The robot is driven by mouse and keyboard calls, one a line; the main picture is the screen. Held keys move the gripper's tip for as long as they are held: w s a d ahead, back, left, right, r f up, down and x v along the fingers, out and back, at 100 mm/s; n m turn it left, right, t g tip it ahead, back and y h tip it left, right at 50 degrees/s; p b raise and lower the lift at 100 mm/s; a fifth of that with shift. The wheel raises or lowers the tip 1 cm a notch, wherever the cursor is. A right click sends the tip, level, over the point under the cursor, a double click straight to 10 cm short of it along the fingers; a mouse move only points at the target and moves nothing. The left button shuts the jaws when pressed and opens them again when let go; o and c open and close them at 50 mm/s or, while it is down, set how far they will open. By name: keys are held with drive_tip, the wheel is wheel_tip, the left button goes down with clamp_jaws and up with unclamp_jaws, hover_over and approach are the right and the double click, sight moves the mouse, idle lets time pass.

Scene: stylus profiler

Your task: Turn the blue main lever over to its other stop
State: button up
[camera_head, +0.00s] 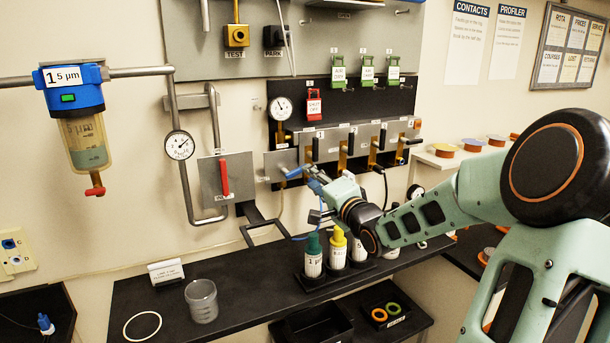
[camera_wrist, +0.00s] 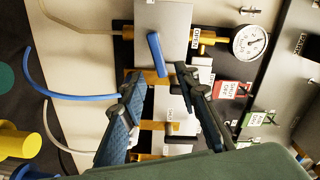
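The blue main lever (camera_wrist: 157,54) sits on a grey plate (camera_wrist: 164,20) in the wrist view, its free end pointing toward my gripper (camera_wrist: 158,76). My gripper is open, one finger on either side of the line of the lever. The lever's free end shows just at the gap between the fingertips; whether it is inside the grip in depth, I cannot tell. In the head view the blue lever (camera_head: 293,172) shows at the left end of the valve row, and my gripper (camera_head: 314,189) is close beside it on the right, partly covering the panel behind.
A red-handled valve plate (camera_head: 212,183) is left of the lever. A pressure gauge (camera_wrist: 249,41) and red shut-off tag (camera_wrist: 231,88) are near it. Bottles with green and yellow caps (camera_head: 313,255) stand below my gripper on the black bench (camera_head: 245,300). A blue hose (camera_wrist: 65,93) hangs nearby.

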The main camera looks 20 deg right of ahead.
drive_tip(key=shift+w, duration=2.65)
drive_tip(key=shift+a, duration=0.1)
clamp_jaws()
